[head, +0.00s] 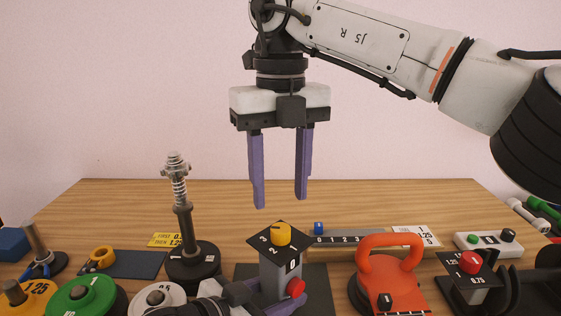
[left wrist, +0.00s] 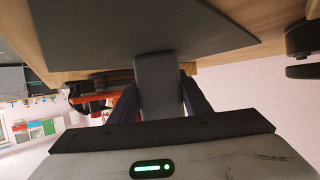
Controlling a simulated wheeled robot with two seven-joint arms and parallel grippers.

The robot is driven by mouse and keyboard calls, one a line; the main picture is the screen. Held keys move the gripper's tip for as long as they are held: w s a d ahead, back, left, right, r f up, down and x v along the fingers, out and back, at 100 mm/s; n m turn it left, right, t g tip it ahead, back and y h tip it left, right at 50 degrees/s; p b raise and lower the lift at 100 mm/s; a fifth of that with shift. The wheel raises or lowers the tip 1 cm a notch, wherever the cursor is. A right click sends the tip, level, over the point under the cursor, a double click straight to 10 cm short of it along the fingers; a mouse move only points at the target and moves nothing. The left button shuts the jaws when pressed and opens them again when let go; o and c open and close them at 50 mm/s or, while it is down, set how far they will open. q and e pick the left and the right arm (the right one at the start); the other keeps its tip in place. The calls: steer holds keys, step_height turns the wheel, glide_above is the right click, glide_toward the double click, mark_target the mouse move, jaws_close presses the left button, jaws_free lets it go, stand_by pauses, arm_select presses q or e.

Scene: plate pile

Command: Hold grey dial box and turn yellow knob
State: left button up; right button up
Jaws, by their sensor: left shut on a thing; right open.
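The grey dial box (head: 268,280) stands upright on a dark mat, front centre in the head view. Its top is a dark tilted-square dial plate with white numbers. The yellow knob (head: 281,234) sits on top of it, and a red knob (head: 296,288) is on its side. My left gripper (head: 246,293) is shut on the box low down from the left. In the left wrist view the grey box (left wrist: 158,82) is between its fingers. My right gripper (head: 280,202) is open and empty, pointing down above the yellow knob, apart from it.
A black spring post (head: 186,225) stands left of the box. An orange kettlebell-shaped weight (head: 388,275) and a second dial box with a red knob (head: 470,262) stand to the right. Weight plates (head: 85,298) lie front left. The table (head: 340,200) is clear behind.

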arm_select(q)
steer(key=shift+r, duration=0.1)
arm_select(e)
steer(key=shift+r, duration=2.65)
arm_select(q)
steer(key=o, duration=1.5)
steer(key=shift+o, duration=0.2)
